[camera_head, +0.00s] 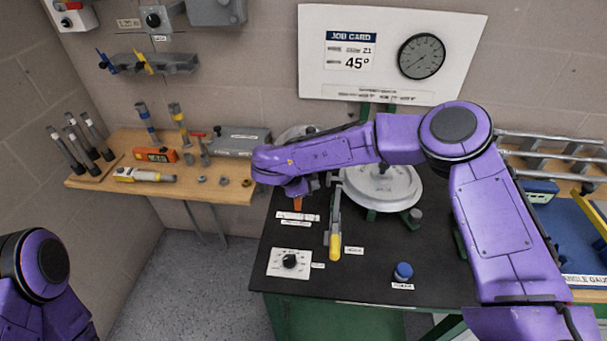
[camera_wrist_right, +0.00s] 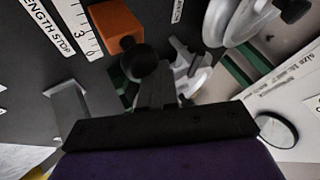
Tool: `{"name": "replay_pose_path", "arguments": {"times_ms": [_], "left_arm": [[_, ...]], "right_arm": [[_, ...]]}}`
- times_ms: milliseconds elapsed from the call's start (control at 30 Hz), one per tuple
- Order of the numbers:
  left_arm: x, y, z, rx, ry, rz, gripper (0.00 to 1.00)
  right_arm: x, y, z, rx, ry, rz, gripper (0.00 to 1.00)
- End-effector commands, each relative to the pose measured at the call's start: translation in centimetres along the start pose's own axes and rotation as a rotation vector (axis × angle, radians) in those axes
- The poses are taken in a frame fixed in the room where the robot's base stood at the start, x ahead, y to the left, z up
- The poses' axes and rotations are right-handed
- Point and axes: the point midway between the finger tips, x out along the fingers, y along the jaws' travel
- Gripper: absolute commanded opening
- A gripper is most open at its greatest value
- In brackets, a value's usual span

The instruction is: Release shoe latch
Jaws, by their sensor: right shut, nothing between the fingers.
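My right gripper (camera_head: 297,187) points down over the left part of the black bench, beside the bender. In the right wrist view its fingers (camera_wrist_right: 156,88) are together and empty, close to a dark round knob (camera_wrist_right: 139,61) by an orange block (camera_wrist_right: 118,62); I cannot tell whether they touch. The orange block shows partly below the gripper in the head view (camera_head: 297,203). A lever with a yellow grip (camera_head: 335,246) stands to its right. The pale bending shoe (camera_head: 385,188) is partly covered by my right arm. I cannot tell which part is the shoe latch. My left gripper is out of view.
A dial plate (camera_head: 289,262) and a blue-capped knob (camera_head: 403,271) are on the bench's front part. A job card board (camera_head: 352,50) reading 45° stands behind. A wooden shelf (camera_head: 110,184) with tools is at the left.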

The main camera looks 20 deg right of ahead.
Motion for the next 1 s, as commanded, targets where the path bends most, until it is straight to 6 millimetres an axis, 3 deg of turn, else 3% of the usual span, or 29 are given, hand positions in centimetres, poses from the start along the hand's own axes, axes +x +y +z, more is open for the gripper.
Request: {"name": "replay_pose_path", "arguments": {"times_ms": [100, 200, 367, 1000], "left_arm": [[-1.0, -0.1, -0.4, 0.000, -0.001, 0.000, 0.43], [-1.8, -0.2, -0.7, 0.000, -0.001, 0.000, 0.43], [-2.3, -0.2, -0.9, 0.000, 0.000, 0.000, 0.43], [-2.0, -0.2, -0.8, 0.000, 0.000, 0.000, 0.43]], "right_arm": [[2.3, -0.1, -0.2, 0.001, 0.002, 0.004, 0.00], [2.5, -2.1, -0.4, 0.004, 0.001, 0.000, 0.00], [3.2, -3.5, -0.4, 0.001, 0.000, -0.001, 0.00], [3.6, -3.8, -0.4, 0.034, 0.020, 0.020, 0.00]]}}
